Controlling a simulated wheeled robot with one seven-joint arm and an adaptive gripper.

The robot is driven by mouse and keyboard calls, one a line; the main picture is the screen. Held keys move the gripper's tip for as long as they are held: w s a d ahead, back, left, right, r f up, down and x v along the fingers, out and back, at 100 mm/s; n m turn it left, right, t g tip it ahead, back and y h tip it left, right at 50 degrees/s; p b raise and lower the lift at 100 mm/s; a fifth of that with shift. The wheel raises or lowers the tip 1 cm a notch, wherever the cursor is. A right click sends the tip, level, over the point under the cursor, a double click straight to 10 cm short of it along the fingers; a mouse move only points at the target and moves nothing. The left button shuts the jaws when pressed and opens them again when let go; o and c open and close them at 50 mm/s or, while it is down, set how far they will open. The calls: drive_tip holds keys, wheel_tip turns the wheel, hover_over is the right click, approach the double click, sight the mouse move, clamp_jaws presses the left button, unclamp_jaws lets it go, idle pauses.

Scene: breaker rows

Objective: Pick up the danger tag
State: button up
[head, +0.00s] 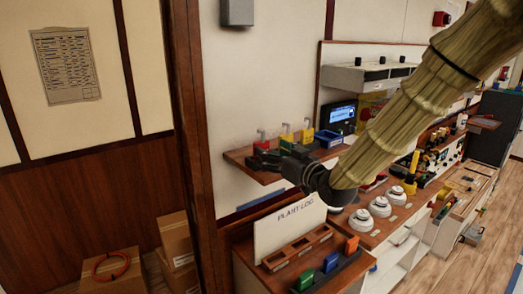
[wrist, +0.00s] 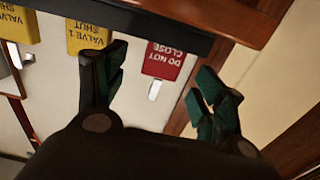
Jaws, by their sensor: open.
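In the wrist view a red tag (wrist: 164,62) reads "DO NOT CLOSE" upside down, with a white tab at its lower edge. No tag with the word "danger" is readable; this red one is the likeliest match. My gripper (wrist: 163,68) is open, and the red tag shows between its two fingers, with visible gaps on both sides. I cannot tell its depth from the fingertips. In the head view my gripper (head: 264,158) is at the left end of a wooden wall shelf (head: 238,157), beside small red, green and yellow items.
Yellow tags reading "VALVE 1 SHUT" (wrist: 88,36) are left of the red tag in the wrist view. A dark bar (wrist: 130,14) crosses above.

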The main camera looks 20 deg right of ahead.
drive_tip(key=shift+f+p+x, duration=0.2)
drive_tip(key=shift+p+x, duration=1)
drive_tip(key=shift+x, duration=1.1)
drive_tip(key=shift+s+a, duration=0.1)
drive_tip(key=c, duration=1.1)
